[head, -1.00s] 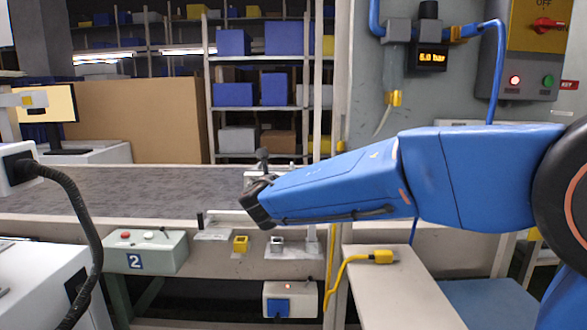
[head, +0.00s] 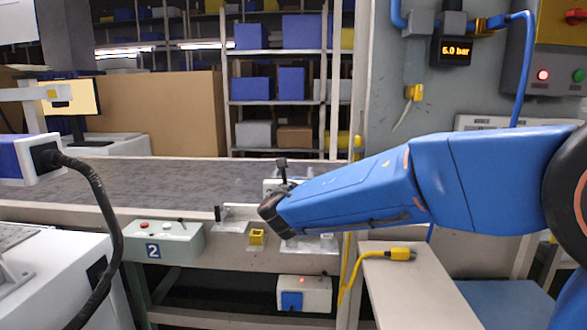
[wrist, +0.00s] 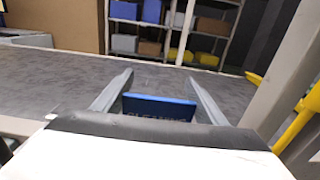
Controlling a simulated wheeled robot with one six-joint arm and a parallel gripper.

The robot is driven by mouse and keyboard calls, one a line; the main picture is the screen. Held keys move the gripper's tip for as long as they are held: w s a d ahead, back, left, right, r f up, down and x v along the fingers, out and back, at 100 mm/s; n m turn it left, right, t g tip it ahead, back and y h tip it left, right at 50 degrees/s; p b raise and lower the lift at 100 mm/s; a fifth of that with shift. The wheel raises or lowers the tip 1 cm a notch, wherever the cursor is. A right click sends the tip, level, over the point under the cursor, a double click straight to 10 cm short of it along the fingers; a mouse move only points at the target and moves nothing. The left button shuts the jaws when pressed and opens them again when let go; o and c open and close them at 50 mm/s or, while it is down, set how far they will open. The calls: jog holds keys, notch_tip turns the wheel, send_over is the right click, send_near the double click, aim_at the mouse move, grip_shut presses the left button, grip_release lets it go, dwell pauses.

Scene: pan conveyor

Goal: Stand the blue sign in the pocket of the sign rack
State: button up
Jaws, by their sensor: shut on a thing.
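The blue sign (wrist: 158,107) shows in the wrist view between the two grey fingers of my gripper (wrist: 161,78). My gripper is shut on it. Dark lettering shows faintly on its face, and its lower part is hidden behind the white wrist housing. In the head view my blue arm reaches left to the conveyor's front edge and hides the gripper's fingers and the sign. I cannot tell the sign rack for sure. A grey ledge with a white strip (head: 240,211) and a yellow square socket (head: 257,237) are left of my wrist on the conveyor front.
The grey conveyor belt (head: 150,180) runs behind, its near top clear. A control box marked 2 (head: 165,243) hangs at front left. A yellow plug and cable (head: 400,254) lie on a pale table (head: 405,285) below my arm. A pale post stands at right in the wrist view (wrist: 285,75).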

jog(key=shift+f, duration=3.35)
dwell(0.8)
jog(key=o, duration=1.5)
jog(key=shift+s, duration=0.1)
